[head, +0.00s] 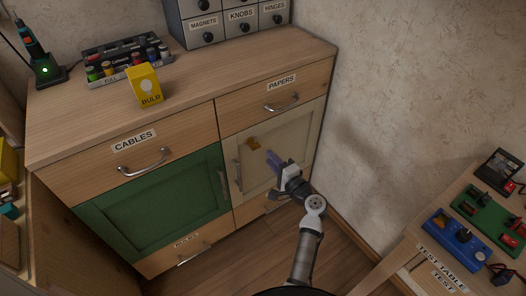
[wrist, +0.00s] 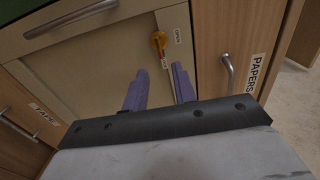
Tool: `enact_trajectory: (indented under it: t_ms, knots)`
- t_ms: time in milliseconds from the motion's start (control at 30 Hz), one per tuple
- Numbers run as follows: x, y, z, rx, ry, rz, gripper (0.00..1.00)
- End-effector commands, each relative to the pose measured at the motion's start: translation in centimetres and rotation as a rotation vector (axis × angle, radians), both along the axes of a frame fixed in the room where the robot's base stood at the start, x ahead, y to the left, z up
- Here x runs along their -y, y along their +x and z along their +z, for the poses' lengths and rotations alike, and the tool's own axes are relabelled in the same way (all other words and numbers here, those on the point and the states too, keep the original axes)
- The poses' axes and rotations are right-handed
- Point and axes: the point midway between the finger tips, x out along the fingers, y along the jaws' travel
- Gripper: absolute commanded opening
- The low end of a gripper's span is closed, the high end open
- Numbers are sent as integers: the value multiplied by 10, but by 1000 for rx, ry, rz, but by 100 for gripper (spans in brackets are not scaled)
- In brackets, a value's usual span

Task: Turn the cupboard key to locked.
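The cupboard key (head: 254,144) is a small orange piece on the cream cupboard door (head: 285,150), below the drawer marked PAPERS. In the wrist view the key (wrist: 158,41) lies beyond my fingertips. One small label beside it reads OPEN (wrist: 177,36); another small label (wrist: 164,62) is too small to read. I cannot tell for sure which label the key points to. My gripper (head: 273,159) is in front of the door, just right of and below the key in the head view. Its two purple fingers (wrist: 158,72) are apart with nothing between them, and they appear clear of the key.
The door handle (head: 237,176) is left of the key. The PAPERS drawer handle (head: 282,104) juts out above. A green door (head: 160,205) is to the left. A yellow BULB box (head: 144,85) stands on the cabinet top. A test table (head: 440,255) is at the right.

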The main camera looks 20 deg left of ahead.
Motion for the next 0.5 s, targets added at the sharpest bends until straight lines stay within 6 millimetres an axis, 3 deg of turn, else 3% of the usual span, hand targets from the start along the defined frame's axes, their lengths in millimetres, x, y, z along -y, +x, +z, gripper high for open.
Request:
enact_trajectory:
  t_ms: [200, 500]
  knots:
    - [32, -25, -1, -1, 1, -1, 27]
    - [43, -34, 0, -1, 1, 2, 27]
